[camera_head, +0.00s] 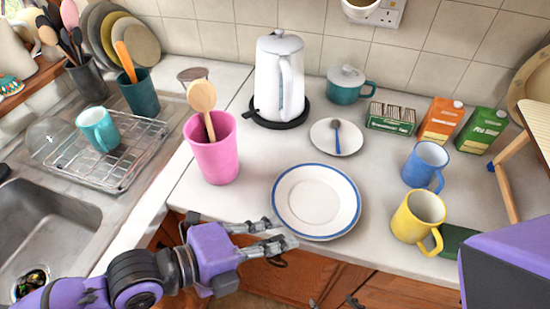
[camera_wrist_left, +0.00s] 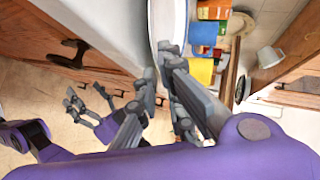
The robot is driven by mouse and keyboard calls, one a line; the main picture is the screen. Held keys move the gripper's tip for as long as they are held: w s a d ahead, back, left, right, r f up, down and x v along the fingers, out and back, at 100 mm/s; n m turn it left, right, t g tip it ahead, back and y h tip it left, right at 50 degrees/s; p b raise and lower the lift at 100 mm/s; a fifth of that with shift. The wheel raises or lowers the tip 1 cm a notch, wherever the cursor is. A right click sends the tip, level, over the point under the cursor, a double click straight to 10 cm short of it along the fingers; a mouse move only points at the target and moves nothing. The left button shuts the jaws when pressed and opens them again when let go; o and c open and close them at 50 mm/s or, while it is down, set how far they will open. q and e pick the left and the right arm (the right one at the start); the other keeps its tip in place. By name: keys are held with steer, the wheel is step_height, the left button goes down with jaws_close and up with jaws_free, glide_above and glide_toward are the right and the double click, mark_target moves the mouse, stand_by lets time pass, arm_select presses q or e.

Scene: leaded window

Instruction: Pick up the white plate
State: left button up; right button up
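The white plate (camera_head: 316,201) with a blue rim lies flat near the counter's front edge in the head view. Part of it also shows at the top of the left wrist view (camera_wrist_left: 167,22). My left gripper (camera_head: 282,232) is at the plate's near left edge, fingers apart. In the left wrist view its fingertips (camera_wrist_left: 160,68) are close to the rim; whether they touch it I cannot tell. My right gripper (camera_wrist_left: 86,96) is low in front of the cabinets, fingers spread and empty. Only its tips show at the bottom of the head view (camera_head: 334,301).
A pink cup (camera_head: 212,155) with a wooden spoon stands left of the plate. A small saucer (camera_head: 336,138) with a blue spoon is behind it. Blue (camera_head: 424,163) and yellow (camera_head: 415,215) mugs stand to the right. A white kettle (camera_head: 279,80) is at the back.

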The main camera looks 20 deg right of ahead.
mark_target(295, 231)
arm_select(q)
steer(key=p+x, duration=0.1)
steer(key=x, duration=0.2)
steer(key=shift+w+d, duration=0.2)
steer(key=shift+w, duration=0.05)
steer(key=shift+d+f, duration=0.25)
steer(key=shift+d, duration=0.05)
jaws_close()
steer(key=shift+r, duration=0.15)
